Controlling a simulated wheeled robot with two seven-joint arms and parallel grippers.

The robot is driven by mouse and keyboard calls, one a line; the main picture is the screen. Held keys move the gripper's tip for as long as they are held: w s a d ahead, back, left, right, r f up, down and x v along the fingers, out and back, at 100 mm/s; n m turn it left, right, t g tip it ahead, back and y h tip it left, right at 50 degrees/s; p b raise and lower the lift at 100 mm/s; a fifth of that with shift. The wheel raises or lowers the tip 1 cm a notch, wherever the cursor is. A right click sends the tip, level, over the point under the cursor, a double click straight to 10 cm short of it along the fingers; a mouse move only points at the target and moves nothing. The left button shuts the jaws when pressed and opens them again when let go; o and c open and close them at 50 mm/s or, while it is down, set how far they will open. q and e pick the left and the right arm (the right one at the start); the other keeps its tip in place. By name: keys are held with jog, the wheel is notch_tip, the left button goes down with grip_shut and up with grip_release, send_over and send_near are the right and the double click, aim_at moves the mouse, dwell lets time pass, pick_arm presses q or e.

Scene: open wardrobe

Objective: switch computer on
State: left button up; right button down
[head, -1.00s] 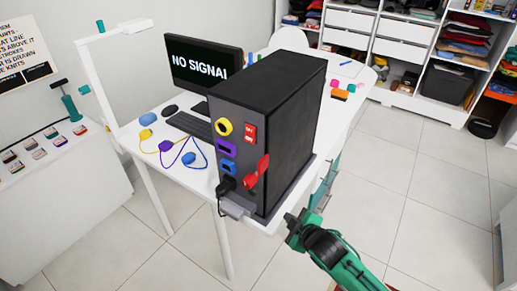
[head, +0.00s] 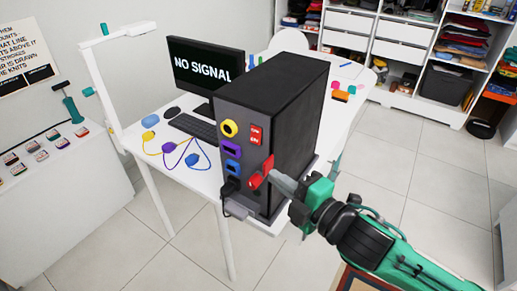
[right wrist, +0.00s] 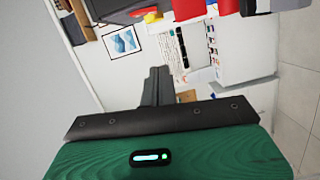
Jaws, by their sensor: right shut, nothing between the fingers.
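The black computer tower (head: 305,110) stands on the corner of the white table, its grey panel facing me. The panel has a red two-part switch (head: 255,135), yellow, purple and blue sockets, and a red lever-like part (head: 261,173) below the switch. The monitor (head: 204,63) reads "NO SIGNAL". My right gripper (head: 277,179) is shut and empty, its tips at or very near the red part; contact is unclear. In the right wrist view the shut fingers (right wrist: 157,88) point toward red and yellow parts at the top edge. My left gripper is out of view.
A keyboard (head: 193,128) and yellow, purple and blue cabled plugs (head: 193,160) lie on the table left of the tower. A black plug (head: 231,187) sits low on the panel. Shelves (head: 400,50) stand behind.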

aim_at(255, 135)
jog(key=w+a+p, duration=0.4)
jog(key=w+p, duration=0.2)
jog(key=w, duration=0.5)
jog(key=shift+f, duration=0.4)
jog(key=shift+w+d+f+n, duration=0.1)
jog(key=shift+w+d+n, duration=0.2)
jog(key=shift+n, duration=0.2)
jog(key=shift+a, duration=0.1)
